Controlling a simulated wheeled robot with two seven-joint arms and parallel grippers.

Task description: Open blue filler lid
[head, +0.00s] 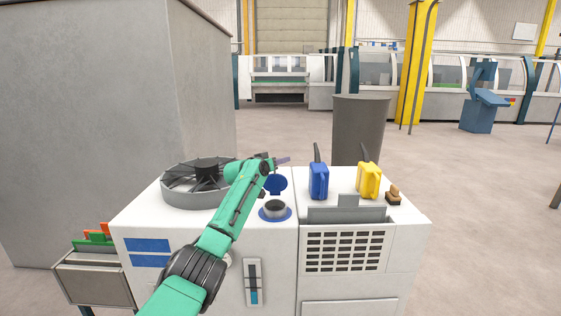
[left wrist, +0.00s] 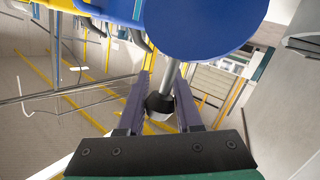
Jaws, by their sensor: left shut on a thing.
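The blue filler lid (head: 276,185) stands tilted up behind the filler neck (head: 275,206), a grey round opening with a blue ring on the white machine's top. The lid is a large blue disc in the left wrist view (left wrist: 205,25), with a grey stem ending in a dark knob (left wrist: 160,103). The fingertip contact is partly hidden. My right gripper is not in view.
On the machine top (head: 330,208) stand a round fan (head: 205,186) at left, a blue canister (head: 319,182) and a yellow canister (head: 368,181) at right, and a small brown item (head: 393,195). A tall grey cabinet (head: 100,120) is at left, a grey drum (head: 360,130) behind.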

